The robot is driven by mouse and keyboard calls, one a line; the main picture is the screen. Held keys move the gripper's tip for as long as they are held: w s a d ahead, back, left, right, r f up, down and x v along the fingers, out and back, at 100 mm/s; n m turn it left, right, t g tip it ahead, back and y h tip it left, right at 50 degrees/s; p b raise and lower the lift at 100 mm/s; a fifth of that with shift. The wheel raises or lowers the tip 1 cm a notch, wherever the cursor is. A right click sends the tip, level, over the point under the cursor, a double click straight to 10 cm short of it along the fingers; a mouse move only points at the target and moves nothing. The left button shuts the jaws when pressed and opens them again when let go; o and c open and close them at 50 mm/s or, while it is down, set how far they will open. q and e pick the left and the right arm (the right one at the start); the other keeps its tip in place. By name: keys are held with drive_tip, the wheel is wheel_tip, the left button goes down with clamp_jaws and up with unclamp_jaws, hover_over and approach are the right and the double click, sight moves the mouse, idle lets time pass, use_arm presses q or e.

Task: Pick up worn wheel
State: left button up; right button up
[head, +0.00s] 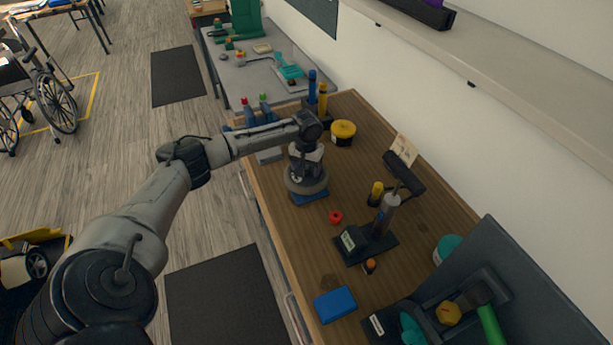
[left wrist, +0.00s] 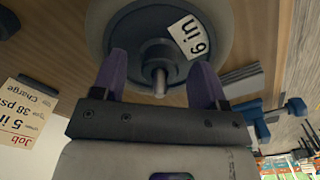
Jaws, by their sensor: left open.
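A grey wheel (head: 306,184) lies flat on a blue block (head: 310,198) on the wooden workbench, below my left gripper (head: 305,168). In the left wrist view the wheel (left wrist: 215,30) has a white "6 in" label and a round hub with a short metal axle (left wrist: 159,82). The purple fingers of my left gripper (left wrist: 158,82) are apart, one on each side of the hub and axle. I cannot tell whether they touch the wheel. My right gripper is out of view.
A yellow-lidded tub (head: 342,131), a red part (head: 336,217), an upright grey tool on a black base (head: 368,246) and a blue box (head: 334,304) stand on the bench. A job card (left wrist: 22,112) reads 5 in, 38 psi. A wall borders the right.

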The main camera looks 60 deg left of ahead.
use_arm(q)
drive_tip(key=shift+c, duration=0.2)
clamp_jaws()
idle(0.5)
